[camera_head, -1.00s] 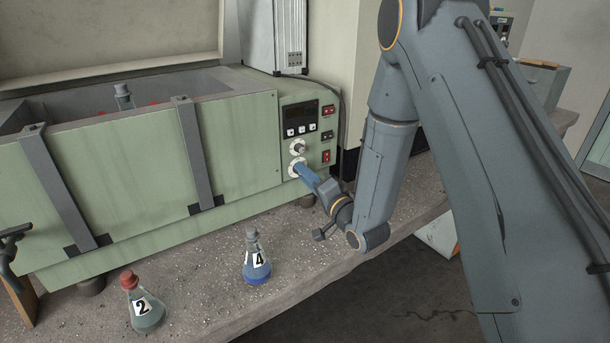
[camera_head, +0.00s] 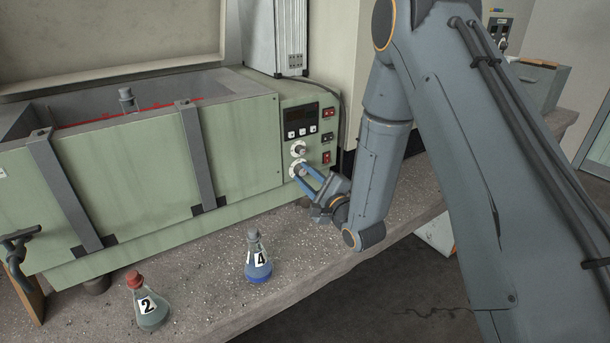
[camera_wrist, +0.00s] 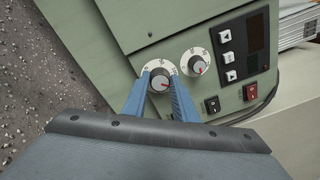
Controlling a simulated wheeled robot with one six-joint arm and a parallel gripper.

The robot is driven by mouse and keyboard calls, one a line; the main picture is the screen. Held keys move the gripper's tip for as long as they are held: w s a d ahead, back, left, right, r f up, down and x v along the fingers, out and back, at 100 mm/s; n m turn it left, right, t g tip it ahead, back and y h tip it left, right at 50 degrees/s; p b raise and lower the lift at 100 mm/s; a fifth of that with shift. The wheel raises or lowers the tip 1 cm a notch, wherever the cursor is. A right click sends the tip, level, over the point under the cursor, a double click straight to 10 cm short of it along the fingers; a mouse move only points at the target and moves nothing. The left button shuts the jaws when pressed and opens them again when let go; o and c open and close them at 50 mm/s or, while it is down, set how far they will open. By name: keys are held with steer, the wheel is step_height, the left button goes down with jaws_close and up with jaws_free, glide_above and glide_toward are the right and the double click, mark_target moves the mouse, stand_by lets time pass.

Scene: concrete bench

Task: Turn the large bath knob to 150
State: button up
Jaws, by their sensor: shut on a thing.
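The large bath knob (camera_wrist: 160,82) is a grey dial with a red mark on a white scale plate, low on the green bath's control panel. In the head view its white plate (camera_head: 297,169) shows at the fingertips. My gripper (camera_wrist: 159,88) has its blue fingers on either side of the knob and is shut on it; in the head view the gripper (camera_head: 305,177) reaches in from the lower right.
The panel has a dark display (camera_head: 301,117) with white buttons and red switches (camera_head: 326,157). The green bath (camera_head: 110,180) stands on the concrete bench. Flask 4 (camera_head: 257,262) with blue liquid and flask 2 (camera_head: 148,304) stand in front. Bench between the flasks and my gripper is clear.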

steer(key=shift+m+p, duration=0.3)
steer(key=shift+m, duration=1.6)
steer(key=o, duration=1)
steer(key=shift+a, duration=0.1)
steer(key=shift+o, duration=0.2)
steer(key=shift+s, duration=0.1)
